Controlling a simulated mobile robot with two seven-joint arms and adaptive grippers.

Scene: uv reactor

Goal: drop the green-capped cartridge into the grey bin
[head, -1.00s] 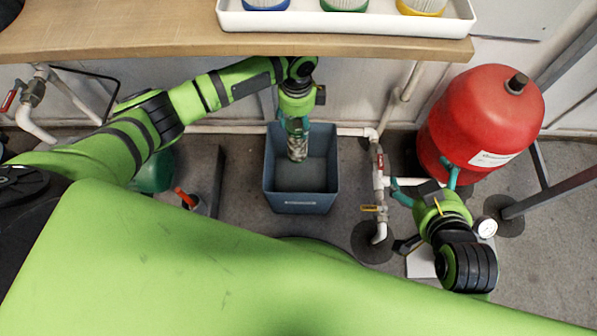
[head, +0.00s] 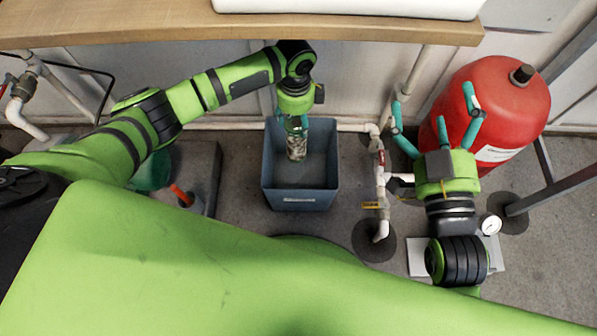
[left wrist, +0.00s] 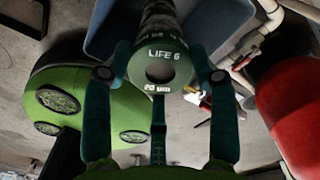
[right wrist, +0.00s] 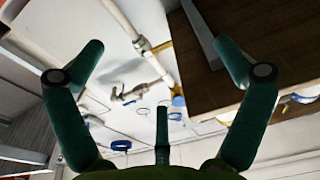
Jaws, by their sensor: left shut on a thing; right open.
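My left gripper (head: 296,122) is shut on the green-capped cartridge (head: 297,148), which hangs upright over the grey bin's opening. I cannot tell whether its lower end is below the rim. In the left wrist view the green cap (left wrist: 161,70) faces the camera between the fingers, with "LIFE 6" on it. The grey bin (head: 300,198) stands on the floor under the bench; part of it shows behind the cartridge in the left wrist view (left wrist: 110,28). My right gripper (head: 436,108) is open and empty in front of the red tank; its spread fingers show in the right wrist view (right wrist: 160,75).
The wooden bench (head: 180,25) overhangs at the back, with a white tray (head: 350,8) on it. A white pipe with valves (head: 381,190) stands just right of the bin. The red tank (head: 505,105) stands further right. A green rounded object (head: 152,172) is at left.

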